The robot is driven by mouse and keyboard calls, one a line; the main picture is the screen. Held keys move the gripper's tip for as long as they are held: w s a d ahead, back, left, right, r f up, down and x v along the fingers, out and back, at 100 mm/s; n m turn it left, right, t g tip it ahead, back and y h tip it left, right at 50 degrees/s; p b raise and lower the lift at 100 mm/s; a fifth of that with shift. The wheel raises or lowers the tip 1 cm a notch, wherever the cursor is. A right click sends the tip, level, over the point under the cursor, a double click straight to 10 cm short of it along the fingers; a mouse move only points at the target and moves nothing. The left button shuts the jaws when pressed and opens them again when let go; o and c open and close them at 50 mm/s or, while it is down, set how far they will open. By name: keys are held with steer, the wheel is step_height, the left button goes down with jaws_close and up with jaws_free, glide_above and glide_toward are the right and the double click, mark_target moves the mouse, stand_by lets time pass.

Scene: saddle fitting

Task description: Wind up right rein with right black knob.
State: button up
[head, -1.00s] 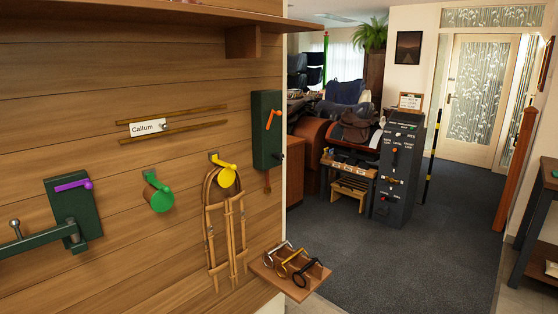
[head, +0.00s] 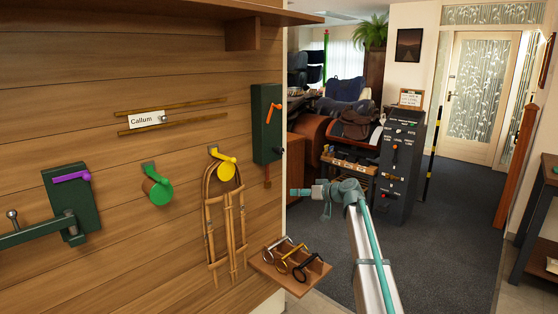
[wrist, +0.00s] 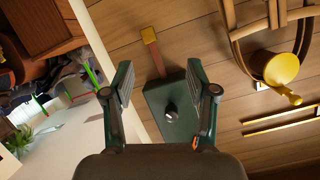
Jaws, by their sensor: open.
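The dark green box (head: 266,126) on the right edge of the wooden wall has an orange lever and a short brown strap (head: 267,172) hanging below it. In the wrist view the box (wrist: 165,97) appears upside down, with the strap (wrist: 156,55) running to a brass-coloured end. A round dark, shiny knob (wrist: 171,111) sits on the box face between my fingers in that picture. No rein label is readable, so I cannot confirm these as the right rein and black knob. My gripper (head: 298,191) is open and empty, right of the wall edge; it also shows in the wrist view (wrist: 159,78).
A yellow peg (head: 227,172) holds a looped leather bridle left of the box. A small wooden shelf (head: 290,267) with several metal pieces juts out below. A dark cabinet (head: 400,165) with several knobs stands behind my arm. The carpet (head: 455,220) is clear.

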mark_target(283, 152)
steer(key=w+r+n+t+y, duration=0.25)
steer(key=w+r+n, duration=0.25)
steer(key=r, duration=0.8)
steer(key=p+x, duration=0.2)
steer(key=x, duration=0.9)
steer(key=shift+a+f, duration=0.15)
steer(key=shift+f, duration=0.05)
steer(key=shift+c, duration=0.2)
jaws_close()
